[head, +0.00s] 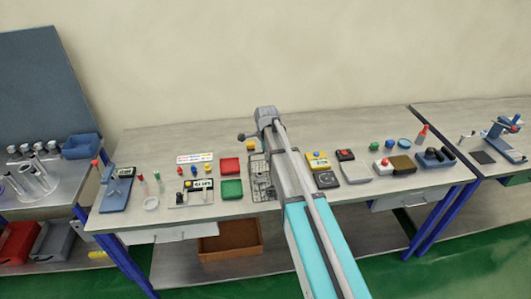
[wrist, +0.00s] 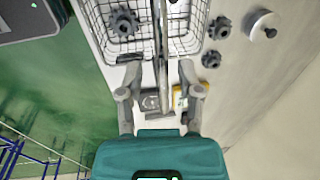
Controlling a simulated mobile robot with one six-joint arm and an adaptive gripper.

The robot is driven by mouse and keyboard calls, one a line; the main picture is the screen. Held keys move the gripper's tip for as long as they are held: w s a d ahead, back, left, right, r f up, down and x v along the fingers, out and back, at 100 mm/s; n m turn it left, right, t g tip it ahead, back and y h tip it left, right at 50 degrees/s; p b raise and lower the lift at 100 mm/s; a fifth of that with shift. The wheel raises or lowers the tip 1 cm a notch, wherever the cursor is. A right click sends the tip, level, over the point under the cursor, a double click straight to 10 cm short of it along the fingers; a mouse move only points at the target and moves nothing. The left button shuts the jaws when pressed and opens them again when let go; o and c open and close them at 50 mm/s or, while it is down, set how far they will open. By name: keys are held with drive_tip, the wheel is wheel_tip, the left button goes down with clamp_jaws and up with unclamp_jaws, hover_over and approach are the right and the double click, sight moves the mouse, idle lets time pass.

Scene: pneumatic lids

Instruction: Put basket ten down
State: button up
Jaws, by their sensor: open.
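The wire basket (head: 257,168) is at the front middle of the table, partly hidden by my arm. In the wrist view the basket (wrist: 97,30) fills the top, with a dark gear (wrist: 122,22) inside. A long thin bar (wrist: 162,60), apparently its handle, runs between my fingers. My gripper (wrist: 159,85) is open, one finger on each side of the bar, with gaps showing. I cannot tell whether the basket's base fully rests on the table. In the head view my gripper is not clearly visible.
Red (head: 230,166) and green (head: 231,189) trays stand just left of the basket. A yellow-topped device (head: 317,160) is right of my arm. The table's back strip is mostly clear.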

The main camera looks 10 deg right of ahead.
drive_tip(key=shift+r, duration=0.15)
wheel_tip(320, 180, up, 12)
drive_tip(key=s+p, duration=0.1)
drive_tip(key=p, duration=1.1)
drive_tip(key=shift+s+f, duration=0.2)
drive_tip(key=shift+s, duration=0.15)
drive_tip(key=shift+s, duration=0.1)
drive_tip(key=s+d+n+g, duration=0.1)
drive_tip(key=s+d+n, duration=0.1)
drive_tip(key=s+n, duration=1.6)
drive_tip(key=s, duration=0.7)
drive_tip(key=shift+d+f+g, duration=0.15)
drive_tip(key=shift+d+g, duration=0.15)
drive_tip(key=shift+d, duration=0.1)
drive_tip(key=shift+o, duration=0.5)
wheel_tip(320, 180, down, 18)
drive_tip(key=b, duration=1.8)
drive_tip(key=shift+f+b, duration=0.25)
drive_tip(key=shift+b, duration=0.1)
